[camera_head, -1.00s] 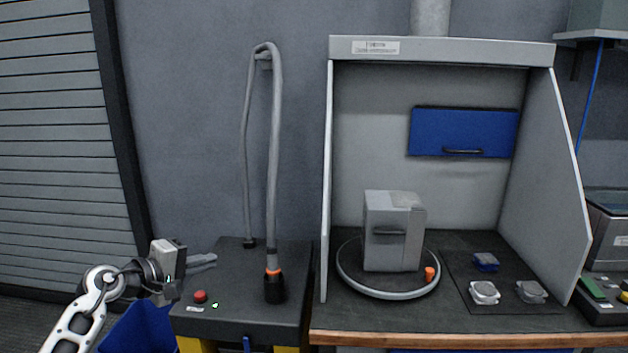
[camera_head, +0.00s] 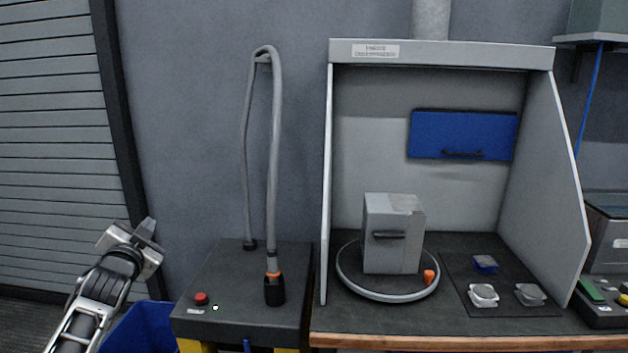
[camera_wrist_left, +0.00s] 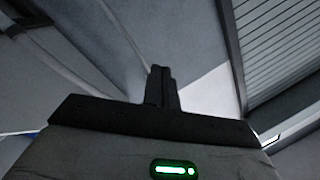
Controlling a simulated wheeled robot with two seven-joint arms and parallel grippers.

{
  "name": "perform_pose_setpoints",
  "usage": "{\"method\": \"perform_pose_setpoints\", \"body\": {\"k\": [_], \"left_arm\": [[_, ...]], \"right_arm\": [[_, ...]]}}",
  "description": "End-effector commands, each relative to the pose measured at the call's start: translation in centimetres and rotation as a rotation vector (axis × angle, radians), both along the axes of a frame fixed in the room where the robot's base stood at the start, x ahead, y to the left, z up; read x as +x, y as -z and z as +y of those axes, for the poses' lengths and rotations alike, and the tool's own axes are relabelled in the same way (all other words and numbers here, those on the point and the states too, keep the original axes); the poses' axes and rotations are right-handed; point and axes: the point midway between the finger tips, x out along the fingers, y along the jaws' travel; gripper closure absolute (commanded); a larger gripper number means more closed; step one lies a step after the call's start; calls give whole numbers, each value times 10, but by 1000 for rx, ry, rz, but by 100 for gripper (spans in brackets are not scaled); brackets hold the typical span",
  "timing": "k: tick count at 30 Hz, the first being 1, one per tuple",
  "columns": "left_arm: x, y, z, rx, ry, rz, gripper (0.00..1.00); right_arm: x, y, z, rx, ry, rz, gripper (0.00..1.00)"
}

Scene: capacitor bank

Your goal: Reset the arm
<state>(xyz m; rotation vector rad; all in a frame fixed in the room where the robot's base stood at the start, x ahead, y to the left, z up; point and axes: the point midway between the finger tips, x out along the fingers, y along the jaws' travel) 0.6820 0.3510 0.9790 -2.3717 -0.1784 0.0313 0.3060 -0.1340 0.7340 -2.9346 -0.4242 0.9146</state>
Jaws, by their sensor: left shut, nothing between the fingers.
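My left gripper (camera_head: 148,228) is at the lower left of the head view, in front of the shutter and left of the black bench. It points up and is shut with nothing in it. Its closed fingers (camera_wrist_left: 161,88) also show in the left wrist view, with wall and shutter beyond them. It touches nothing that I can see. My right gripper is not in view.
A black bench (camera_head: 240,305) with a red button (camera_head: 201,299) and a grey hose (camera_head: 273,170) stands right of my arm. A blue bin (camera_head: 140,330) is below. A booth holds a grey box (camera_head: 393,240) on a round base. Air by the shutter (camera_head: 50,150) is free.

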Motion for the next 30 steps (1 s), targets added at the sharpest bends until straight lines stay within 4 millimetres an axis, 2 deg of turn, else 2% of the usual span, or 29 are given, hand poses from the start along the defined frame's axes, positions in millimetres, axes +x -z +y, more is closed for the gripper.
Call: {"method": "perform_pose_setpoints", "body": {"k": [3, 5, 6, 11, 14, 17, 20, 22, 24, 27, 30], "left_arm": [[-1, 24, -3, -381, 0, 76, 100], [-4, 40, -9, -534, -1, 117, 100], [-13, 56, -18, -516, 11, 137, 100], [-47, 105, -50, -520, 49, 207, 100], [-76, 139, -72, -534, 74, 260, 100], [-116, 175, -99, -556, 103, 325, 100], [-171, 210, -130, -596, 133, 402, 100], [-215, 230, -152, -635, 151, 458, 100], [-260, 244, -172, -678, 163, 511, 100], [-313, 251, -192, -734, 169, 572, 100], [-350, 251, -205, -778, 167, 613, 100]], "right_arm": [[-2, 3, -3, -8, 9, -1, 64], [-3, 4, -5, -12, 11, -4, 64], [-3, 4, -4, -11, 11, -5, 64], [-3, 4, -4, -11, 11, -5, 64], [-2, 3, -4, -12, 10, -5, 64], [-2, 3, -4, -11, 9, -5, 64], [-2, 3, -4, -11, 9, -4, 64], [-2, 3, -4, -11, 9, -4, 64], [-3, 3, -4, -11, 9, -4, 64], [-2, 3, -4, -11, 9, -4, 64], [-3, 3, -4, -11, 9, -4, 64]]}}
